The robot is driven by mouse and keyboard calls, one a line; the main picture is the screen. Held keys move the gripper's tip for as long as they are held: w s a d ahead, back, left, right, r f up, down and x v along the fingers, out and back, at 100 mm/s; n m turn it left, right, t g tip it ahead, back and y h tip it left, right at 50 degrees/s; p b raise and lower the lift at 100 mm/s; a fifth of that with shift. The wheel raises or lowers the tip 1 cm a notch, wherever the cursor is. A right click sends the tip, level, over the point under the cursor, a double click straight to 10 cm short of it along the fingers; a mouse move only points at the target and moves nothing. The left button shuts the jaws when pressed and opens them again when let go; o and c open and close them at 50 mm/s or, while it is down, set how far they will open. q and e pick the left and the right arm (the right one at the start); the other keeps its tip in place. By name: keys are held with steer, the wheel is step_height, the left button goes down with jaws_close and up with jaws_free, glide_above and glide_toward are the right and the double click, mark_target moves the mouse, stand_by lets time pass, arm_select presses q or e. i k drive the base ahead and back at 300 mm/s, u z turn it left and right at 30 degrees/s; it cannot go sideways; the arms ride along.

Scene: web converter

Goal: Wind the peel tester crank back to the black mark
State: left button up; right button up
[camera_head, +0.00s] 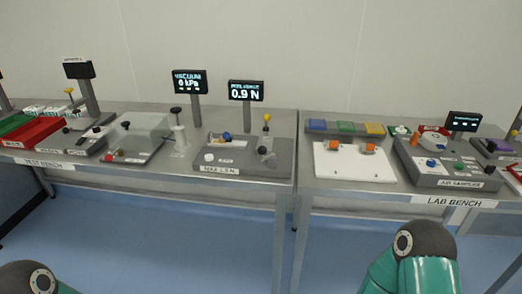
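The peel tester's grey base (281,168) stands at the right end of the test bench. Its display (246,91) on a post reads 0.9 N. At the base's right side is a crank-like part with a dark knob (263,150), and a yellow knob (267,118) stands above it. A small blue part (226,136) and a white round knob (209,157) are on the left of the base. I cannot make out the black mark or the crank's angle at this size. Neither gripper shows; only parts of my arms show at the bottom corners.
Left of the tester is a vacuum chamber with a clear cover (140,132) and a display (190,81) reading 0 kPa. Right, across a narrow gap, the lab bench holds a white board (352,164) and an air sampler (448,170). The floor (170,225) ahead is clear.

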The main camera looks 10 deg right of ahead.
mark_target(262, 150)
steer(key=z, duration=0.05)
steer(key=i, duration=0.85)
steer(key=u, duration=0.05)
